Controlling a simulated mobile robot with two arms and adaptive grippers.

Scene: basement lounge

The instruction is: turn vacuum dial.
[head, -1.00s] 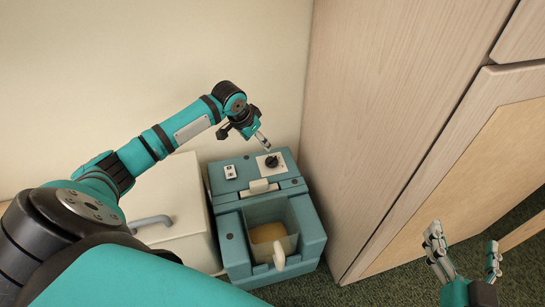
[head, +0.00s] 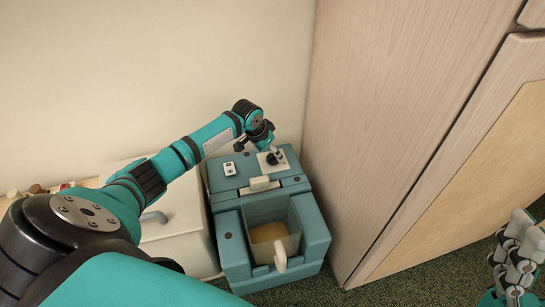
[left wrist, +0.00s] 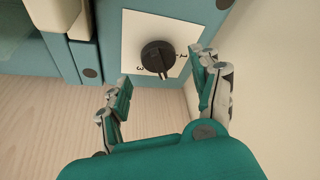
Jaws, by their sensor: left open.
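The vacuum (head: 232,186) is a blue-teal boxy machine on the floor, with a black round dial (head: 275,158) on a white plate at its top right. In the left wrist view the dial (left wrist: 157,56) shows a light pointer mark and printed numbers beside it. My left gripper (head: 269,148) is right above the dial. The left wrist view shows its two fingers (left wrist: 155,74) spread apart, one to each side of the dial, with clear gaps. My right gripper (head: 515,252) is at the lower right, far from the vacuum; its fingers overlap in the picture.
A tall wooden cabinet (head: 395,110) stands close on the vacuum's right. A white box-like unit (head: 180,220) is on its left, and a pale wall (head: 150,70) is behind. A clear bin (head: 272,240) with tan contents sits in the vacuum's front. Carpet (head: 400,285) lies in front.

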